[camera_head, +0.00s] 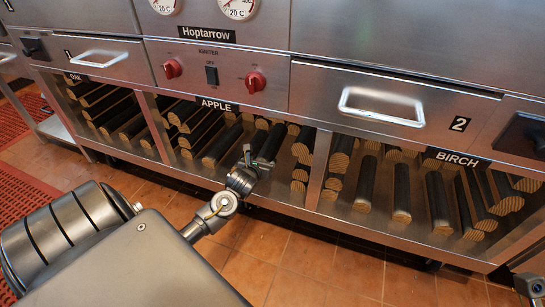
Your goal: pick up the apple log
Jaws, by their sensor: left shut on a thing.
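The middle shelf bay under the grill carries the APPLE label (220,105) and holds several dark-barked logs with pale cut ends. My left gripper (256,160) reaches to the front of this bay, right of its middle. It is shut on a dark apple log (272,141), whose upper part shows just behind the fingers. The fingers and wrist hide the log's near end, and I cannot tell whether it is clear of the shelf.
The OAK bay (76,77) is at left and the BIRCH bay (457,159) at right, both with logs. Metal dividers (317,168) separate the bays. Drawer handles (381,107) and red knobs (255,82) jut out above. The tiled floor (300,262) in front is clear.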

